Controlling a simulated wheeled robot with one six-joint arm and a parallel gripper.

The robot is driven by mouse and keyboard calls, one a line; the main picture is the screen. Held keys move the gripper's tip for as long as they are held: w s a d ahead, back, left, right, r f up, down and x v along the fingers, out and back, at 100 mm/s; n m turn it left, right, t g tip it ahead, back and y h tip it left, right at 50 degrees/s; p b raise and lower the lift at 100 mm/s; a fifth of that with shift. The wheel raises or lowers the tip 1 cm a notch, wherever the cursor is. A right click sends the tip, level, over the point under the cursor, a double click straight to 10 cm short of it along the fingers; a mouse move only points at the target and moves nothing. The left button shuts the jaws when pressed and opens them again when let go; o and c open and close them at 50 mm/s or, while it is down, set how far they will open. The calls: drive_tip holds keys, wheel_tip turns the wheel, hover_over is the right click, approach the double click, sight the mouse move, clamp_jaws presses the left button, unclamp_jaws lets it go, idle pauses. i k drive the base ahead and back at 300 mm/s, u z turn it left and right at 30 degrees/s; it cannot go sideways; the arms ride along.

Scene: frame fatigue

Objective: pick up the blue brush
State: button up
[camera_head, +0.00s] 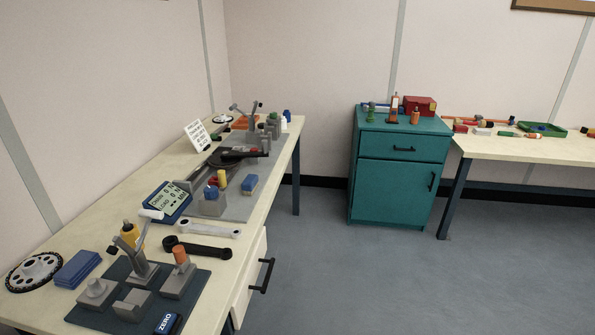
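I cannot tell for certain which thing is the blue brush. A small blue block with a yellowish lower edge (249,182) lies on a grey plate on the left workbench, right of a red and yellow piece. A larger blue ribbed block (77,269) lies near the front left of the same bench, beside a toothed disc. Both are small in the picture, and no bristles are clear on either. My gripper is not in view.
The left workbench (130,215) is crowded with a display, wrenches, a dark mat (100,310) with grey fixtures, and clamps. A drawer handle (262,276) juts from its side. A teal cabinet (395,185) and another table (530,148) stand at the back. The grey floor between is clear.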

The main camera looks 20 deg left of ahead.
sight(250, 185)
drive_tip(key=z, duration=0.3)
drive_tip(key=i, duration=1.7)
drive_tip(key=u, duration=0.5)
drive_tip(key=i, duration=0.85)
drive_tip(key=u, duration=1.5)
drive_tip(key=i, duration=0.65)
drive_tip(key=u, duration=0.55)
